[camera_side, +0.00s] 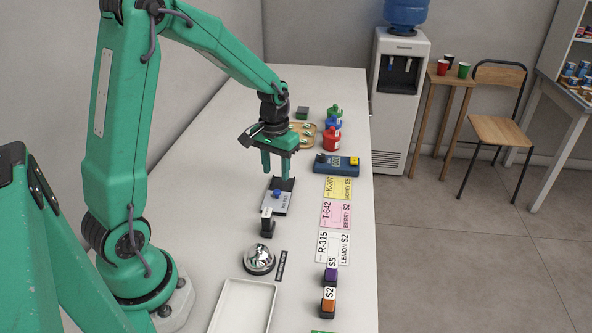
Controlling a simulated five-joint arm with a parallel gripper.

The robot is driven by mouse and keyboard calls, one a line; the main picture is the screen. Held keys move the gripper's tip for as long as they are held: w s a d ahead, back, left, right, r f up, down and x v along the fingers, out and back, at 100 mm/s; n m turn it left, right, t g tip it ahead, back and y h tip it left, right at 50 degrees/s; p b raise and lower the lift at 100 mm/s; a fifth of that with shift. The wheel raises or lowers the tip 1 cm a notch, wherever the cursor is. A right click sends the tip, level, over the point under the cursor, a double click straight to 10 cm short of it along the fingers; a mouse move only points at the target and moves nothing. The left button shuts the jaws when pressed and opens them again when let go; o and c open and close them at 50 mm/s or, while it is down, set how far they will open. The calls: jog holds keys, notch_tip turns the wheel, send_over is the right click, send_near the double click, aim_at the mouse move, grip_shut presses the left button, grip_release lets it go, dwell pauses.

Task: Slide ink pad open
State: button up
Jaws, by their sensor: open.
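The ink pad (271,207) lies flat on the white counter below my gripper. It has a grey lid with a label and a small blue knob (277,193). A dark part (287,184) shows beyond the lid's far end; I cannot tell whether it is bare pad or base. My gripper (276,171) points down, open and empty, with its fingertips above the far end of the pad and apart from the knob.
A black stamp (267,224) stands just in front of the pad, with a silver bell (259,259) nearer. Coloured cards (336,214) and a blue device (336,164) lie to the right. A white tray (218,309) is at the front.

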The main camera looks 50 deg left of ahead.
aim_at(277, 191)
jog(key=shift+f, duration=3.05)
jog(key=shift+c, duration=0.4)
grip_shut()
